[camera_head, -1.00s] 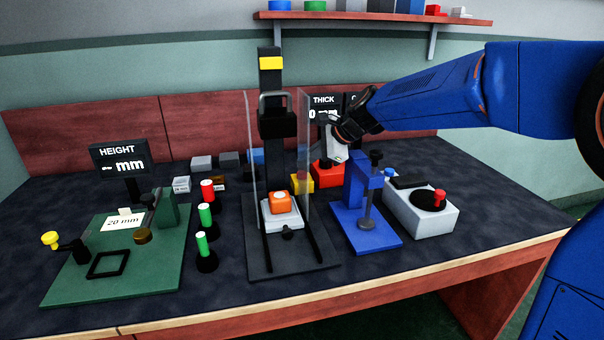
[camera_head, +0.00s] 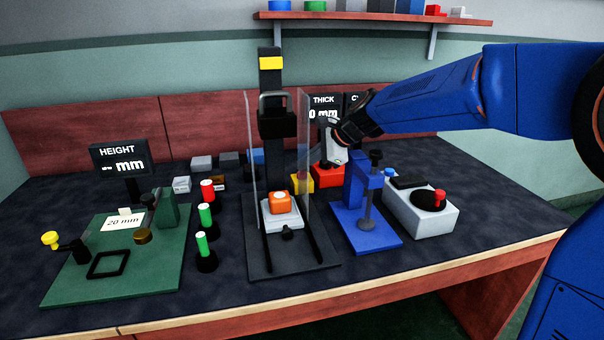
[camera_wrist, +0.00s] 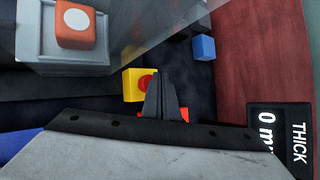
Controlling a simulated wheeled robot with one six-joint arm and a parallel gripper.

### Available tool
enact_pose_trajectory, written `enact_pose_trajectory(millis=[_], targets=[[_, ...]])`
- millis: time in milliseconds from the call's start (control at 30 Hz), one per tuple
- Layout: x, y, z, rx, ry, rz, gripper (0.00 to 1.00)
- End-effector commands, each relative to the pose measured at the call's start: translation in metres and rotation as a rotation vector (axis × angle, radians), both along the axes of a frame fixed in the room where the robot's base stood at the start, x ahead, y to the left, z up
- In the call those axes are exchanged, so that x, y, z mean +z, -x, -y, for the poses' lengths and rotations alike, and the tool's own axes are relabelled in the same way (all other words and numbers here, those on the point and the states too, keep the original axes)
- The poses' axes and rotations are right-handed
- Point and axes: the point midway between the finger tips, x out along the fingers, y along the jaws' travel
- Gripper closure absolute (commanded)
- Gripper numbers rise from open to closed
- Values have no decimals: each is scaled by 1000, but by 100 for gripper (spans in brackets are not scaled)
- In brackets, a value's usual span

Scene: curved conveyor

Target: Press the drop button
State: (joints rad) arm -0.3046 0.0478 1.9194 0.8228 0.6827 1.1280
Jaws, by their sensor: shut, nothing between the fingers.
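A small yellow box (camera_head: 302,183) stands just right of the drop rig on the table. In the wrist view the yellow box (camera_wrist: 131,87) carries a round red button (camera_wrist: 147,82) on its face. My gripper (camera_wrist: 164,72) is shut and empty, with its fingertips just beside the button in that view. Whether they touch it cannot be told. In the head view my wrist is above and right of the yellow box, and the button is not clear. An orange block (camera_head: 280,203) with a white spot sits on the rig's pale pad (camera_head: 283,218).
Clear panels (camera_head: 304,150) flank the drop rig's black column. A red box (camera_head: 329,174) with a dark knob stands right of the yellow box. A blue clamp stand (camera_head: 365,228) and a grey box (camera_head: 430,216) are further right. A THICK display (camera_wrist: 284,140) is close by.

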Motion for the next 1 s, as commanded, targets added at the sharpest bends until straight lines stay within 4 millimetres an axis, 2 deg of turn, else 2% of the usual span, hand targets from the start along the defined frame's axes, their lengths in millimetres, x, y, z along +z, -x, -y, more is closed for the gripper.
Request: enact_pose_trajectory(millis=[1000], targets=[[-17,2,0,2,3,-17,100]])
